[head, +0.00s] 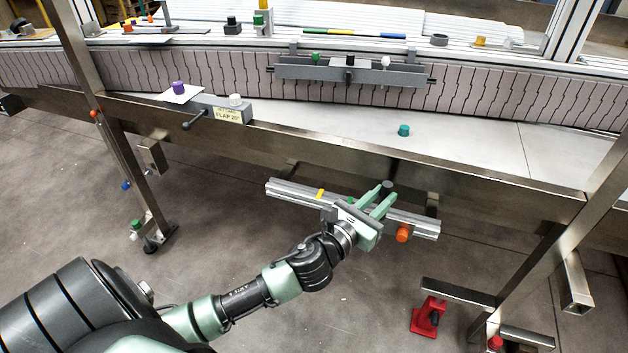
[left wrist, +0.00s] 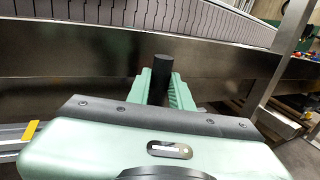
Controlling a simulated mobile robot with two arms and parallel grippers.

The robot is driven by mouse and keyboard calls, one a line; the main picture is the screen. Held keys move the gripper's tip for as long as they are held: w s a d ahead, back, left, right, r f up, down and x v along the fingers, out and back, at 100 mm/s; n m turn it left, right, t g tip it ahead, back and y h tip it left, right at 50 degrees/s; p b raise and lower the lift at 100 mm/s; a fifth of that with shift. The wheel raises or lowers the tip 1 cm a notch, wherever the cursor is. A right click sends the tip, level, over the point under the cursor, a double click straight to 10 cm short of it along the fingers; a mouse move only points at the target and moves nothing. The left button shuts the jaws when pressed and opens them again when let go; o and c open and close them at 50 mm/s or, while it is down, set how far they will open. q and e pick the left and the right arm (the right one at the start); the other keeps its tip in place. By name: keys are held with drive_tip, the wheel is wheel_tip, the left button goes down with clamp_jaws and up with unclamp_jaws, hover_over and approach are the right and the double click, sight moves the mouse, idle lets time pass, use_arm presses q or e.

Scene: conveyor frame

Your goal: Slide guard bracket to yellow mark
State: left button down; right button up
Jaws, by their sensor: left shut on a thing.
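An aluminium rail (head: 290,190) runs along the front of the conveyor frame, with a yellow mark (head: 320,194) left of my gripper. The mark also shows at the left edge of the left wrist view (left wrist: 29,130). My left gripper (head: 384,196) reaches over the rail, right of the mark. Its green fingers are shut on a dark upright post (left wrist: 162,78), seemingly the handle of the guard bracket. The rest of the bracket is hidden behind the gripper. An orange knob (head: 403,232) sits on the rail's front, just right of the gripper. My right gripper is not in view.
The steel frame beam (head: 480,178) runs behind the rail. Frame legs stand left (head: 110,130) and right (head: 560,240). A teal knob (head: 404,130) stands on the ledge above. A red clamp-like item (head: 428,315) is below right. The rail between gripper and mark looks clear.

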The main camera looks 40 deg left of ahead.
use_arm(q)
drive_tip(key=s+a+b, duration=0.1)
drive_tip(key=s+a, duration=0.1)
drive_tip(key=a, duration=0.5)
drive_tip(key=s+a, duration=0.2)
drive_tip(key=a, duration=0.6)
drive_tip(key=shift+s+b, duration=0.25)
drive_tip(key=shift+b, duration=0.15)
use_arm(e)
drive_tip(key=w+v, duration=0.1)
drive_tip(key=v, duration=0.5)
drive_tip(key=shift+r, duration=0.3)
